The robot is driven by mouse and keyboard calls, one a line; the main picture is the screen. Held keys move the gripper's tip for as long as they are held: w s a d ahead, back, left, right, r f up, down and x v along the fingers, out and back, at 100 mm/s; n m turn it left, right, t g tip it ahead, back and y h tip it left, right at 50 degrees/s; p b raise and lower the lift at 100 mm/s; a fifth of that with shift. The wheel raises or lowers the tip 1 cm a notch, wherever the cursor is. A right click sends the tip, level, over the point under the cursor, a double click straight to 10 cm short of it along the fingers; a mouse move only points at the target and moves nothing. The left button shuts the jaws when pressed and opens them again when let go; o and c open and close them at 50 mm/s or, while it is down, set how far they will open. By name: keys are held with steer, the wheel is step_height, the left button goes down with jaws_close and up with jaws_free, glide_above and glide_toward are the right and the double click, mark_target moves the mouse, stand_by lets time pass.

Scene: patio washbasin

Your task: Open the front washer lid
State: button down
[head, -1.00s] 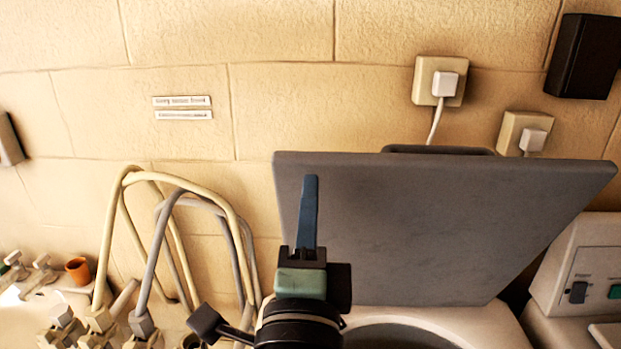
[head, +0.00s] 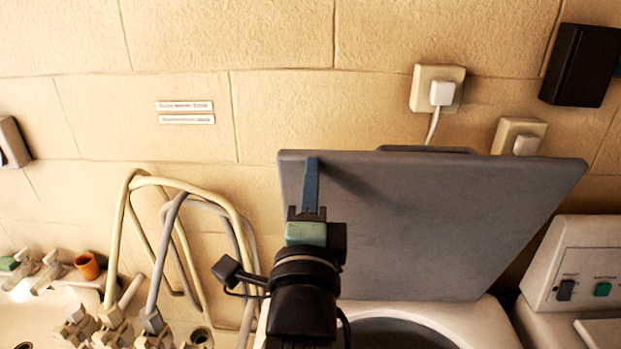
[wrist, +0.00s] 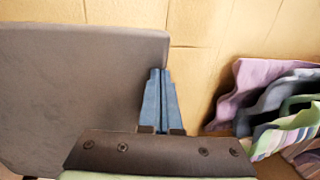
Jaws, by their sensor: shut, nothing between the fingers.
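The grey washer lid (head: 430,220) stands raised, leaning back near the wall above the washer (head: 470,325), whose round opening (head: 400,335) shows below it. My gripper (head: 312,160) is shut and empty, its blue fingers pointing up in front of the lid's left part in the head view. In the wrist view the lid (wrist: 70,85) fills the left side, and the shut fingers (wrist: 157,72) lie at its right edge. I cannot tell whether the fingers touch the lid.
A second machine with a control panel (head: 590,280) stands at the right. Curved hoses (head: 180,185) and taps (head: 80,325) are at the left, with an orange cup (head: 88,265). Sockets (head: 437,88) are on the wall. Striped cloths (wrist: 275,100) show right in the wrist view.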

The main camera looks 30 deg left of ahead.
mark_target(314, 149)
steer(key=shift+g+h, duration=0.3)
steer(key=shift+g, duration=0.4)
steer(key=w+p, duration=0.1)
steer(key=w+a+r+p, duration=0.1)
steer(key=w, duration=0.1)
steer(key=w+a+r+p, duration=0.1)
steer(key=shift+w+p, duration=0.2)
steer(key=shift+p, duration=0.2)
steer(key=shift+w+a+f, duration=0.1)
steer(key=shift+w+f, duration=0.05)
steer(key=shift+w, duration=0.2)
